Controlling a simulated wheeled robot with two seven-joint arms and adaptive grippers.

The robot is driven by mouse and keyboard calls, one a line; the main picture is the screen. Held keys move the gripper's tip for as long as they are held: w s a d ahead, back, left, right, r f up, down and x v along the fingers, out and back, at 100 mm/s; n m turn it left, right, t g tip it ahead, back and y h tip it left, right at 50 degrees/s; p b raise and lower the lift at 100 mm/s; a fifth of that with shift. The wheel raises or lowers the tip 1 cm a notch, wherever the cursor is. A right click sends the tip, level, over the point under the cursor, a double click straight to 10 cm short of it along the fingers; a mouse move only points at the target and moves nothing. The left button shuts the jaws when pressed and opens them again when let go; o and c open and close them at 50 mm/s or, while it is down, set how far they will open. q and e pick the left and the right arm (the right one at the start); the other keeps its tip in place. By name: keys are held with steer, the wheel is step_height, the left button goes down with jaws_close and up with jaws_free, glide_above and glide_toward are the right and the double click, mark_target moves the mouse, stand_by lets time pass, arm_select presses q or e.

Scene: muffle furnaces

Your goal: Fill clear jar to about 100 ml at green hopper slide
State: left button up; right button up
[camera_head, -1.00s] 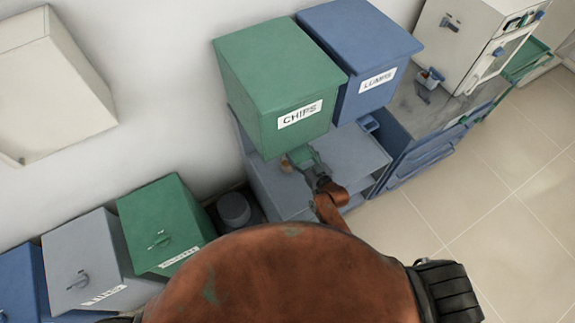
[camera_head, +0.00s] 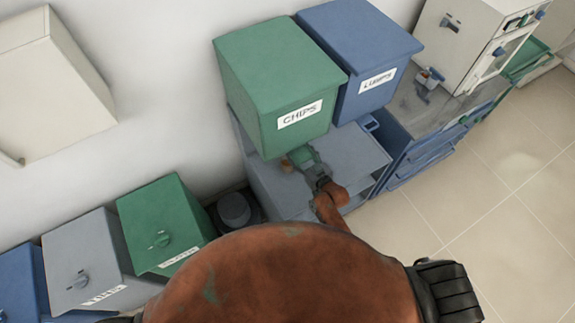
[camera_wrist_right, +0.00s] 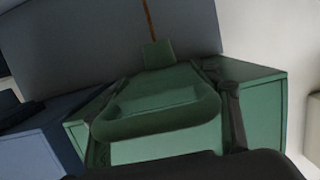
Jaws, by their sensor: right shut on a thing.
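The green hopper labelled CHIPS (camera_head: 280,80) stands over a grey stand. My right gripper (camera_head: 303,160) is at its lower front, and is shut on a rounded green part that looks like the hopper's slide (camera_wrist_right: 160,105). In the right wrist view its dark fingers lie on both sides of this part. A thin brown streak (camera_wrist_right: 149,20) runs from a small green tab (camera_wrist_right: 158,53), like falling chips. A small brownish thing (camera_head: 286,166) sits beside the gripper; it may be the jar with chips, but its walls and level are too small to tell. My left gripper is out of view.
A blue hopper labelled LUMPS (camera_head: 375,60) stands right beside the green one. The grey stand top (camera_head: 350,155) is mostly clear. A white furnace (camera_head: 475,40) stands at upper right. Several lidded bins, one green (camera_head: 165,220), stand at lower left. Floor at right is free.

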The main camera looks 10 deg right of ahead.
mark_target(298, 150)
steer(key=shift+f, duration=0.15)
steer(key=shift+r+x, duration=0.15)
steer(key=shift+x, duration=0.65)
steer(key=shift+r+x, duration=0.15)
steer(key=shift+x, duration=0.65)
steer(key=shift+r, duration=0.15)
steer(key=o, duration=1.3)
steer(key=shift+w+a, duration=0.1)
steer(key=shift+w, duration=0.1)
steer(key=shift+c, duration=0.2)
steer(key=shift+o, duration=0.4)
steer(key=shift+s, duration=0.1)
steer(key=v, duration=1.2)
